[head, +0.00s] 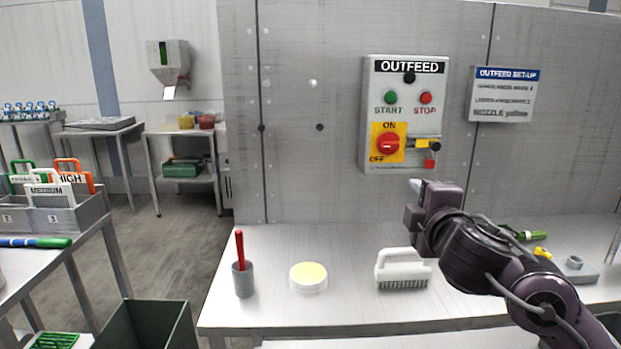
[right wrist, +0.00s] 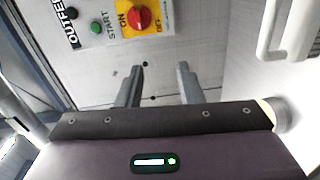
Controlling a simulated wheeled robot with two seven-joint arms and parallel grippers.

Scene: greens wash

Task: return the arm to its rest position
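My right arm comes in from the right in the head view, over the steel table. My right gripper (head: 414,186) is raised above the table, below and in front of the outfeed panel (head: 405,115). In the right wrist view my right gripper (right wrist: 161,72) has its two fingers apart with nothing between them. The panel's red rotary switch (right wrist: 138,18) shows beyond the fingers there. My left gripper and left arm are not in view.
On the steel table (head: 340,315) stand a grey cup (head: 243,280) with a red-handled tool, a round yellow-topped tub (head: 308,277) and a white brush (head: 403,270). A grey fixture (head: 574,268) lies right of my arm. A dark green bin (head: 150,325) stands left.

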